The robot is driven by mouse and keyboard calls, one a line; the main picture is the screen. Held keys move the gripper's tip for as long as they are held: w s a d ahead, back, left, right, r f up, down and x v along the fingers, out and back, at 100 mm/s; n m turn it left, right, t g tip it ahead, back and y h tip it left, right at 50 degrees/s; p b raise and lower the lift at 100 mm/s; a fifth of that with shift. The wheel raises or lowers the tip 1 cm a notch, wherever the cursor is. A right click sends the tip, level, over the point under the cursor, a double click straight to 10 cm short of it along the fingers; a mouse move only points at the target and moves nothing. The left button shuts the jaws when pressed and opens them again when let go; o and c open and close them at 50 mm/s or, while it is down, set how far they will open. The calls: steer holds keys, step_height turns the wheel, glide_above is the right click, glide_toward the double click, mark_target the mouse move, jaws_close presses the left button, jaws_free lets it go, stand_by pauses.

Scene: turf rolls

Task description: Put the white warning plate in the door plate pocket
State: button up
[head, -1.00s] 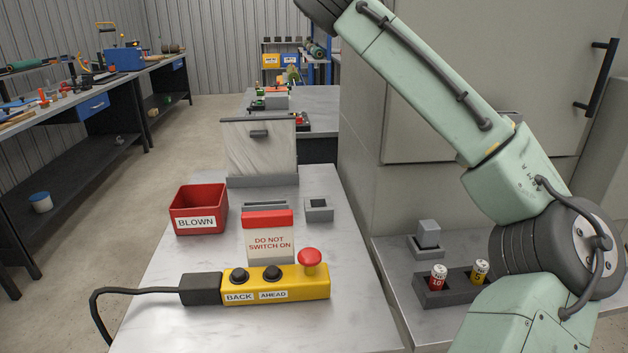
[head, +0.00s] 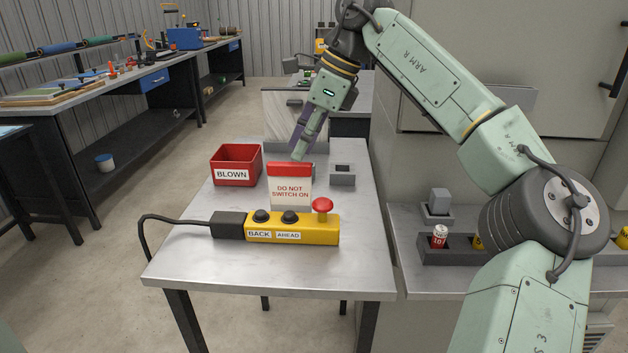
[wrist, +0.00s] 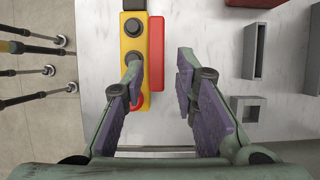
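The white warning plate (head: 291,187), lettered "DO NOT SWITCH ON" under a red top, stands upright behind the yellow control box (head: 292,230). In the wrist view its red top edge (wrist: 156,50) lies beside the yellow box. My gripper (head: 299,152) points down just above the plate's top, apart from it as far as I can tell. It is open and empty, and in the wrist view the fingertips (wrist: 158,60) are on either side of the red edge. A flat grey piece (head: 516,97) on the cabinet door, partly behind my arm, may be the door plate pocket.
A red "BLOWN" bin (head: 237,165) stands left of the plate, and a small grey socket block (head: 342,174) stands right. A grey slotted block (wrist: 254,50) lies behind the plate. The large cabinet (head: 425,150) is to the right.

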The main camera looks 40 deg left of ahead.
glide_above(283, 190)
steer(key=w+d, duration=0.2)
step_height(283, 190, down, 5)
steer(key=shift+r, duration=0.15)
steer(key=shift+s+p+x, duration=0.15)
steer(key=shift+p+x, duration=0.2)
steer(key=shift+x, duration=1.2)
steer(key=shift+s+p+x, duration=0.15)
steer(key=shift+p+x, duration=0.15)
steer(key=shift+x, duration=1.25)
steer(key=shift+r, duration=0.1)
steer(key=shift+c, duration=0.2)
jaws_close()
